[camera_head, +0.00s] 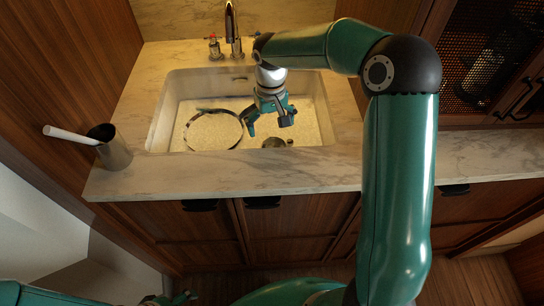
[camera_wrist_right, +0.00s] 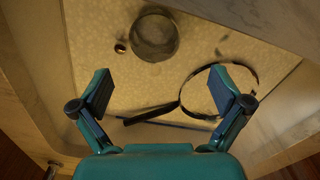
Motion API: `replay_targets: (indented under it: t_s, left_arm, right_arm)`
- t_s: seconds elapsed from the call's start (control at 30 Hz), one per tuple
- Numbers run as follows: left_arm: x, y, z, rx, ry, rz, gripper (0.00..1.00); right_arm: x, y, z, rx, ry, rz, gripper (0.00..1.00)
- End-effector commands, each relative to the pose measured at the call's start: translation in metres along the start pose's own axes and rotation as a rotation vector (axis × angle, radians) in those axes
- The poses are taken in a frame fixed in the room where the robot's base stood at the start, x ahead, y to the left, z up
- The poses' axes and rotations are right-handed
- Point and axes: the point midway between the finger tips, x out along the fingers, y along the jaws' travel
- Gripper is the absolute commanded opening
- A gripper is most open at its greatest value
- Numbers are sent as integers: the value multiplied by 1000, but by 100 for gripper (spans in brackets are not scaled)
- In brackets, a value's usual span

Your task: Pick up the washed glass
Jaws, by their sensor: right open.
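A clear round glass (camera_wrist_right: 154,36) stands on the sink floor in the right wrist view, seen from above. In the head view what looks like its dark round rim (camera_head: 272,142) shows low in the sink, partly hidden by the front edge. My right gripper (camera_head: 268,121) is inside the sink, pointing down, behind the glass. Its two fingers are spread and empty; in the wrist view (camera_wrist_right: 165,95) the glass lies ahead of them, left of centre, apart from both. My left gripper (camera_head: 183,297) barely shows at the bottom edge, too small to tell its jaws.
A dark ring-shaped item with a thin handle (camera_head: 186,134) lies in the sink, left of my right gripper. The sink walls and tap (camera_head: 232,30) surround the space. A metal cup (camera_head: 113,148) holding a white stick (camera_head: 70,135) stands on the left counter. The front counter is clear.

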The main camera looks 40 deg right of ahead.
Motion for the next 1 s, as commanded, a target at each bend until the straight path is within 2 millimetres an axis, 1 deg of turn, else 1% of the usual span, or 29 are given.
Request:
replay_targets:
  t_s: [0.03,0.1,0.2,0.47,0.63,0.7,0.83,1.0]
  left_arm:
    - [-2,0,0,0,0,0,100]
    - [-2,1,0,0,0,0,100]
    - [-3,1,0,0,0,0,100]
    - [-7,3,0,0,1,0,100]
    - [-16,6,0,0,1,0,100]
    - [-17,6,0,0,1,0,100]
    - [-18,6,0,0,1,0,100]
    - [-17,6,0,0,1,0,100]
  right_arm:
    - [11,1,1,2,-6,1,100]
    - [24,2,1,3,-4,1,100]
    - [36,2,1,4,-3,0,100]
    - [52,4,1,5,-3,1,100]
    - [75,8,1,7,-5,0,100]
    - [85,8,1,5,-4,0,100]
    - [95,8,1,6,-1,0,100]
    - [97,8,0,7,0,0,100]
